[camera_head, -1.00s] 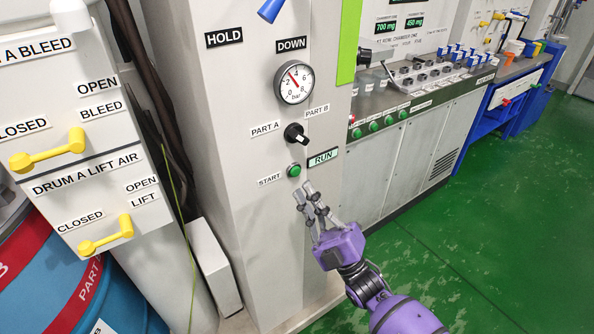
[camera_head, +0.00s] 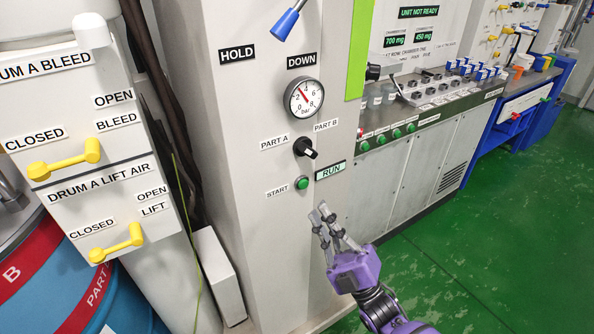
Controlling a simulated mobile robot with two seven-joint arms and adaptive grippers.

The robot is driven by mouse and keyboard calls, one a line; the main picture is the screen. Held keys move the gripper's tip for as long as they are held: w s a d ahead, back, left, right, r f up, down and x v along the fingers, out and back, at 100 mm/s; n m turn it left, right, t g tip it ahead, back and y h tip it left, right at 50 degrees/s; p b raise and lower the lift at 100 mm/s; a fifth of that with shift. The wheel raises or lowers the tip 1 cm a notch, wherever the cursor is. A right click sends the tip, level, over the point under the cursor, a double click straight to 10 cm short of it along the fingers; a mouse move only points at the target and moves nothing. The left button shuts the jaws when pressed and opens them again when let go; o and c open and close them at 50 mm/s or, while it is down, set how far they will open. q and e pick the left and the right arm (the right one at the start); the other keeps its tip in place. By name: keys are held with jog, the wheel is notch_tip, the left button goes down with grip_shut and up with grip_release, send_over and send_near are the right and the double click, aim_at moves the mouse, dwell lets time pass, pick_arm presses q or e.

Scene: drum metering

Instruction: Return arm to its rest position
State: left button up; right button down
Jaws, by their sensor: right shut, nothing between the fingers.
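My right gripper (camera_head: 327,218) is purple with grey fingers and is in front of the panel column, below and right of the green START button (camera_head: 302,183). It is apart from the button. The fingers are shut with nothing between them. My right arm (camera_head: 385,308) comes in from the bottom right. My left gripper is not in view. The black PART A / PART B selector knob (camera_head: 305,147) sits above the button, and the pressure gauge (camera_head: 304,98) is above the knob. A RUN label (camera_head: 331,170) is right of the button.
At left are the yellow bleed handle (camera_head: 66,160), the yellow lift air handle (camera_head: 118,243) and a blue and red drum (camera_head: 98,297). A blue lever handle (camera_head: 284,25) is at the top. A bench (camera_head: 405,175) stands behind. Green floor (camera_head: 480,250) is clear at right.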

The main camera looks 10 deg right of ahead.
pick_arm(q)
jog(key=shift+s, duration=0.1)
